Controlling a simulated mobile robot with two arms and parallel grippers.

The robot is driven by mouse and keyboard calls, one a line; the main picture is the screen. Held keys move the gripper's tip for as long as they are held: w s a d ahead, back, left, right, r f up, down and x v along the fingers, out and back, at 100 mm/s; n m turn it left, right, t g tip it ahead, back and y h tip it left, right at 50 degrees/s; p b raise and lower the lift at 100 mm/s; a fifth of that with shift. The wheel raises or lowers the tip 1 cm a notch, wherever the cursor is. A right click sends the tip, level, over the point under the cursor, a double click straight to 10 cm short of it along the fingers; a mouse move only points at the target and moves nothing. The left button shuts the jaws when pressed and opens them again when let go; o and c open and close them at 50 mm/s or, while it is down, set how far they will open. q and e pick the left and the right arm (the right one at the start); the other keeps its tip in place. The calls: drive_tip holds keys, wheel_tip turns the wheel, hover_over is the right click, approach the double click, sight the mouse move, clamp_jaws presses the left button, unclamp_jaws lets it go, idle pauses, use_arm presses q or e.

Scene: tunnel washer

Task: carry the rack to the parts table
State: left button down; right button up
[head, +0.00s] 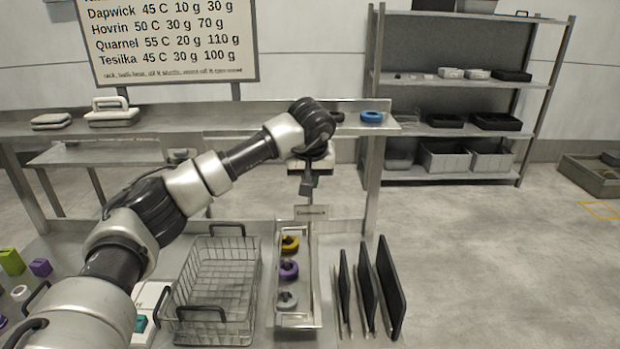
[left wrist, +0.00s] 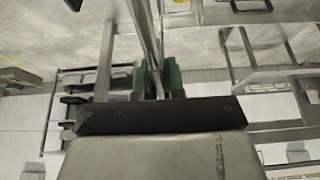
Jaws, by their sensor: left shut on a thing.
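A wire basket (head: 218,272), seemingly the rack, stands upright and looks empty on the near metal table, with black handles at its far and near ends. My left gripper (head: 306,186) hangs beyond the basket, to its right and apart from it. In the left wrist view its green fingers (left wrist: 157,80) are shut on a thin grey metal piece (left wrist: 146,38); I cannot tell what this piece is. My right gripper is not in view. I cannot tell which surface is the parts table.
A narrow tray (head: 301,322) holds yellow, purple and grey rings. Upright black plates (head: 390,285) stand right of it. Behind is a long metal bench (head: 240,118) with a blue ring (head: 371,117). A shelf unit (head: 455,80) stands at the back.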

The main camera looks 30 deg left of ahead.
use_arm(q)
drive_tip(key=shift+s+d+f+b, duration=0.1)
drive_tip(key=shift+s+f+b, duration=0.05)
drive_tip(key=shift+f+b, duration=0.6)
wheel_tip(320, 180, down, 4)
drive_tip(key=b, duration=0.3)
drive_tip(key=shift+r, duration=0.15)
drive_tip(key=shift+r, duration=0.15)
drive_tip(key=shift+f, duration=0.2)
drive_tip(key=shift+f, duration=0.35)
drive_tip(key=shift+r+p, duration=0.1)
drive_tip(key=shift+p, duration=0.3)
drive_tip(key=shift+f, duration=0.2)
